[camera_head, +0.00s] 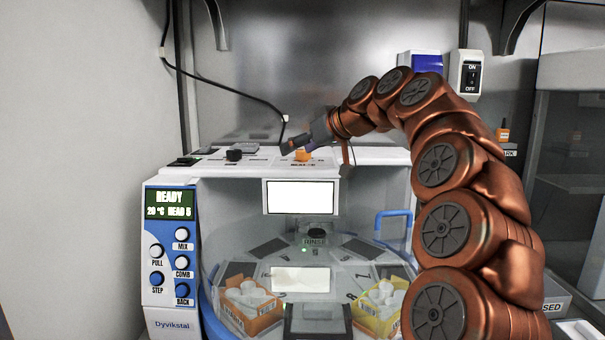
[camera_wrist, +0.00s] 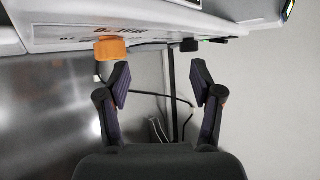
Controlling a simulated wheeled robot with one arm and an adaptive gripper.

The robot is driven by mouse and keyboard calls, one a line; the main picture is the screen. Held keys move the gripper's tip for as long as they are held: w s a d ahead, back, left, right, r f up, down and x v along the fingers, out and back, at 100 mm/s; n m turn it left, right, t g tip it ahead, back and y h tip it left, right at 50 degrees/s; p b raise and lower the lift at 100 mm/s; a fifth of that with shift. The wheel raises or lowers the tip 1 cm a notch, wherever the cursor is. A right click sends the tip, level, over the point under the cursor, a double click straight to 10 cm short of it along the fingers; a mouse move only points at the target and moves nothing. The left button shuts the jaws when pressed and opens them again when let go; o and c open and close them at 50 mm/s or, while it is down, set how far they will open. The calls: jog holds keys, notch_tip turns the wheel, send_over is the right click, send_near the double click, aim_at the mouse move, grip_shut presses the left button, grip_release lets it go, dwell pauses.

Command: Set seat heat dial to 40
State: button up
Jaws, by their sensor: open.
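An orange dial (camera_head: 303,155) sits on the white top panel of the machine, with a small printed label beside it that I cannot read clearly. It also shows in the wrist view (camera_wrist: 112,50), where the panel appears upside down. My gripper (camera_head: 288,148) is just above and beside the orange dial in the head view. In the wrist view my gripper (camera_wrist: 160,76) is open with nothing between its fingers. The orange dial lies beyond the left fingertip there, not between the fingers. The dial's exact setting cannot be read.
A black dial (camera_head: 234,154) stands left of the orange one; it shows in the wrist view too (camera_wrist: 189,45). A display (camera_head: 170,204) reads READY, 20 °C. A black cable (camera_head: 225,88) hangs behind. An on/off switch (camera_head: 470,75) is on the back wall.

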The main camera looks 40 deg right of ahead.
aim_at(304, 150)
jog(key=shift+m+t+h, duration=0.3)
jog(key=shift+t+h, duration=0.3)
jog(key=shift+t, duration=0.1)
jog(key=d, duration=0.3)
jog(key=d+b, duration=0.1)
jog(key=d, duration=0.2)
jog(key=shift+s+r, duration=0.1)
jog(key=shift+s, duration=0.1)
jog(key=x, duration=0.7)
jog(key=shift+w, duration=0.3)
jog(key=shift+c, duration=0.3)
jog(key=c, duration=1.1)
